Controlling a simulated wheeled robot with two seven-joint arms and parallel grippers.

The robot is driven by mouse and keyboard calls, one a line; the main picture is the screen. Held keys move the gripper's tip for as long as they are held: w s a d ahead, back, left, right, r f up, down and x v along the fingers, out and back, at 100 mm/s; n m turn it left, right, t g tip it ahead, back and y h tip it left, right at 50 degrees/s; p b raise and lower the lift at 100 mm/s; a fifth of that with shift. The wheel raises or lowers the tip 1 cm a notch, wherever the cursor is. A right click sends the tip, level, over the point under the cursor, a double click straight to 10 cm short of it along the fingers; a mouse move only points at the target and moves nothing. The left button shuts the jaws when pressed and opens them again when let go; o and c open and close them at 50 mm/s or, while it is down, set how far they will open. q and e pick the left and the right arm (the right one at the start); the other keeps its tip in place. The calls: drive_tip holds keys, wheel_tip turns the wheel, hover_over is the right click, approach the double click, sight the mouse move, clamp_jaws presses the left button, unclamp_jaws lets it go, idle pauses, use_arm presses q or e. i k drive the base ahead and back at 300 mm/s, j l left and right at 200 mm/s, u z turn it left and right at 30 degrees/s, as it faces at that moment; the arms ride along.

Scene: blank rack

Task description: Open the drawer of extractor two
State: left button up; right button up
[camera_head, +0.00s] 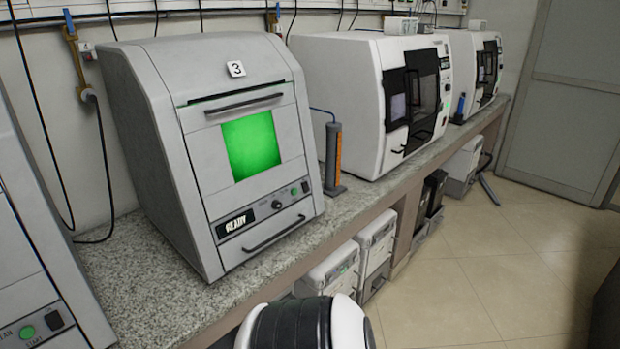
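No label reading extractor two shows in this view. A grey machine marked 3 (207,150) stands on the counter, with a green lit window, a READY display, an upper handle and a lower handle (274,233); both its fronts look shut. Under the counter stand light grey units, one (335,272) with a small green display and another (376,240) beside it; their numbers are too small to read. I cannot tell which thing is extractor two. Neither of my grippers is in view. A white and black part of my own arm shows at the bottom middle.
A speckled counter (145,290) runs along the wall. White machines with dark doors (362,100) stand further along it. A grey machine (40,270) is cut off at the left edge. Another unit (460,168) stands under the counter's far end. The tiled floor (480,290) at right is clear.

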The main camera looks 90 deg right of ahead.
sight(375, 281)
drive_tip(key=k+l+z, duration=0.1)
drive_tip(key=z, duration=0.35)
drive_tip(key=k+l+z, duration=0.15)
drive_tip(key=z, duration=0.35)
drive_tip(key=k+l+z, duration=0.1)
drive_tip(key=z, duration=0.35)
drive_tip(key=l, duration=0.1)
